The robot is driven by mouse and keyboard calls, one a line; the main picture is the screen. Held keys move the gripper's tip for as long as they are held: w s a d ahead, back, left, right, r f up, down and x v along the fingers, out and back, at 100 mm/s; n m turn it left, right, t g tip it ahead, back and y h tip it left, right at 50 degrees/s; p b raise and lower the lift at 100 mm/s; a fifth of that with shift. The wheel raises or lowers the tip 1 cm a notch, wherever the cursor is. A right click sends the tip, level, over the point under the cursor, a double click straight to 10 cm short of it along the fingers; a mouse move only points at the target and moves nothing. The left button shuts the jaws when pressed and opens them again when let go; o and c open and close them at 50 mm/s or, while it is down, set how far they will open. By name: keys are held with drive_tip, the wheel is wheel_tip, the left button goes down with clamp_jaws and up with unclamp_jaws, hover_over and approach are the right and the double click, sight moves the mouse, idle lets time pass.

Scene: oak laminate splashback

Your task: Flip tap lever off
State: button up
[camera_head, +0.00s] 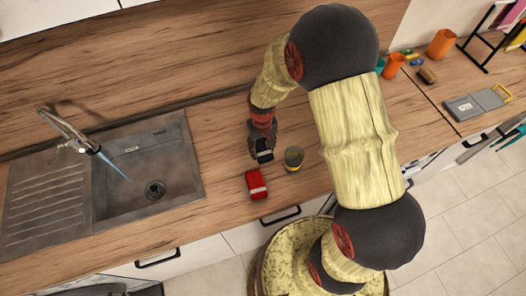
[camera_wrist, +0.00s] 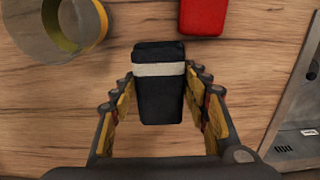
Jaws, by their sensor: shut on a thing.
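The tap (camera_head: 68,130) stands at the back of the sink (camera_head: 178,138), far to the left of my gripper in the head view. A blue stream of water (camera_head: 115,168) runs from its spout into the basin. The lever is too small to make out clearly. My gripper (camera_head: 262,142) is over the counter right of the sink. In the wrist view my gripper (camera_wrist: 163,90) is shut on a black block with a pale band (camera_wrist: 158,100), one finger on each side. The block also shows dark in the head view (camera_head: 264,156).
A red block with a pale band (camera_head: 256,184) and a grey cup with a yellow inside (camera_head: 293,158) stand close by my gripper. Orange cups (camera_head: 394,64) and a grey case (camera_head: 474,104) are at the right. The counter between sink and red block is clear.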

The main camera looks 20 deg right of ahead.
sight(263, 152)
drive_tip(key=shift+w+d+f, duration=0.25)
drive_tip(key=shift+w+f, duration=0.25)
drive_tip(key=shift+f, duration=0.25)
drive_tip(key=shift+w+f, duration=0.1)
drive_tip(key=shift+f, duration=1.45)
drive_tip(key=shift+f, duration=0.1)
drive_tip(key=o, duration=1.2)
drive_tip(key=shift+o, duration=0.2)
